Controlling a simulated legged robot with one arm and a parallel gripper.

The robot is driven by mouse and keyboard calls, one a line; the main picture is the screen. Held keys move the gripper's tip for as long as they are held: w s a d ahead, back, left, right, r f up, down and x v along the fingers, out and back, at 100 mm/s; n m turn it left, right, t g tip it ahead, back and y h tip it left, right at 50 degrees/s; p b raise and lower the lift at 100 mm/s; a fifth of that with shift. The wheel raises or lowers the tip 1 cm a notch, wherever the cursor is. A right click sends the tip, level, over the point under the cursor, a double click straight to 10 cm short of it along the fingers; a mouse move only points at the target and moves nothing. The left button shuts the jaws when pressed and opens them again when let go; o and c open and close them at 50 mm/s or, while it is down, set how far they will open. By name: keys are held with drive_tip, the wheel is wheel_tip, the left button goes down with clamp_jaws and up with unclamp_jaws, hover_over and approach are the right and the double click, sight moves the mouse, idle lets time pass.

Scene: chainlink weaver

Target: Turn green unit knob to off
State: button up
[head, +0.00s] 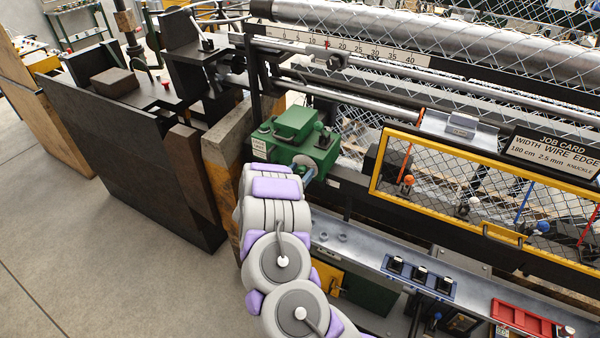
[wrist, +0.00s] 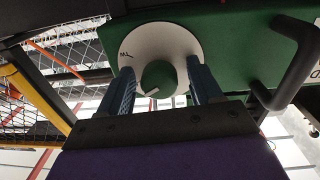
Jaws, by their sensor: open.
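The green unit (head: 296,142) is a green box at the left end of the machine, in front of my arm in the head view. In the wrist view its green face (wrist: 235,35) carries a white round dial with dark lettering (wrist: 146,42). The green knob (wrist: 158,78) with a pale pointer line sits on this dial. My gripper (wrist: 158,84) is open, with one blue finger on each side of the knob. I cannot tell whether either finger touches it. In the head view my gripper (head: 309,176) is at the unit's near side and the knob is hidden.
A black handle (wrist: 290,70) sticks out on the right in the wrist view. A yellow-framed mesh guard (head: 378,180) stands right of the unit in the head view. A metal ledge with black switches (head: 420,273) lies below it. Bare floor (head: 100,240) is at left.

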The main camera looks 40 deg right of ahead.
drive_tip(key=c, duration=1.1)
drive_tip(key=shift+o, duration=0.2)
drive_tip(key=shift+r+n+p, duration=0.1)
drive_tip(key=shift+n+p, duration=0.2)
drive_tip(key=shift+p, duration=0.1)
drive_tip(key=n+p, duration=0.1)
drive_tip(key=p, duration=0.1)
drive_tip(key=n+p, duration=0.2)
drive_tip(key=shift+r, duration=0.25)
drive_tip(key=n+p, duration=0.3)
drive_tip(key=n, duration=0.2)
drive_tip(key=shift+w+f+p, duration=0.1)
drive_tip(key=shift+f+p, duration=0.05)
drive_tip(key=shift+p, duration=0.2)
drive_tip(key=shift+a+n+t+p, duration=0.1)
drive_tip(key=shift+n+t+p, duration=0.2)
drive_tip(key=shift+n+p, duration=0.95)
drive_tip(key=shift+f+n+b, duration=0.1)
drive_tip(key=shift+n+b, duration=0.3)
drive_tip(key=shift+n, duration=0.35)
